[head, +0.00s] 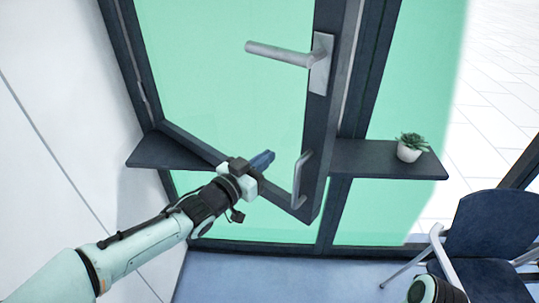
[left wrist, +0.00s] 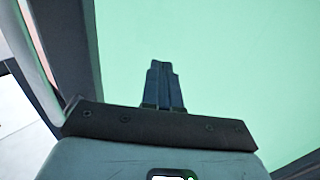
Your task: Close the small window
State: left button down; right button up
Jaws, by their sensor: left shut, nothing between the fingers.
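The small window (head: 318,135) is a dark-framed sash with green-tinted glass. It stands swung open toward me, its lower right corner out in front of the sill. A grey lever handle (head: 280,53) sits high on its right stile, pointing left, and a grey pull handle (head: 300,180) sits low on the same stile. My left gripper (head: 263,160) is shut and empty, in front of the lower glass and left of the pull handle, apart from it. In the left wrist view its closed fingers (left wrist: 164,85) show against green glass, with a dark frame at the left. My right gripper is not in view.
A dark sill (head: 375,158) runs behind the sash and carries a small potted plant (head: 409,148) at right. A dark blue chair (head: 490,240) stands at lower right. A white wall (head: 60,100) is at left. Blue floor shows below.

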pick_arm(q)
jog(key=shift+x, duration=0.95)
jog(key=shift+w, duration=0.1)
